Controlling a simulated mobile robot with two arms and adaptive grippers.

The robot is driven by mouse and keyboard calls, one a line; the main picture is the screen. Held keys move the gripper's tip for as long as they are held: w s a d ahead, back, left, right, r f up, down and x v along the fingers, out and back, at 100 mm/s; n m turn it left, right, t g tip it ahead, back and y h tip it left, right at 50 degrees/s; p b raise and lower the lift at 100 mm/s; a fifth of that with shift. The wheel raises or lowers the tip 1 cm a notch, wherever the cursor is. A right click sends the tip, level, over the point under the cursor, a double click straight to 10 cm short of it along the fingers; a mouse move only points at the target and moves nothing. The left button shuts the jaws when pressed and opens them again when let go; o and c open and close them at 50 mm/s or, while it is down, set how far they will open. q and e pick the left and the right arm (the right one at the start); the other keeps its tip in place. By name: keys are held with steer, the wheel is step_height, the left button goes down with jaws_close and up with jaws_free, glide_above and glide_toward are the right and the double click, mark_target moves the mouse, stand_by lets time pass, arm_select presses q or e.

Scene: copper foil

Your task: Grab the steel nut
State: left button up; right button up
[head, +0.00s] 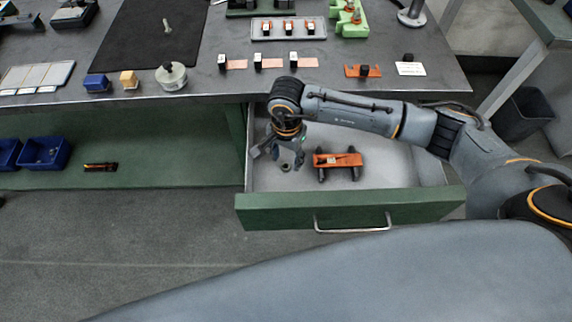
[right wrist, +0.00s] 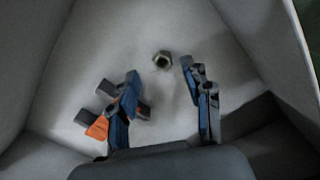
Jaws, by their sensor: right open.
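The steel nut (right wrist: 162,60) lies on the light floor of the open drawer in the right wrist view. It shows beyond and between the fingertips of my right gripper (right wrist: 160,72), with nothing held. In the head view the right gripper (head: 279,155) hangs down inside the drawer at its left side, fingers apart. The small nut (head: 285,167) shows just below the fingers there. My left gripper is not in view.
An orange object with dark ends (head: 338,161) lies in the drawer, right of the gripper; it is partly behind a finger in the wrist view. The drawer's green front (head: 285,212) and walls surround the gripper. The workbench (head: 200,75) edge is above the drawer.

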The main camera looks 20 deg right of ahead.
mark_target(286, 166)
step_height(286, 166, down, 3)
steer(key=shift+w+f, duration=0.15)
steer(key=shift+f, duration=0.05)
steer(key=shift+c, duration=0.2)
jaws_close()
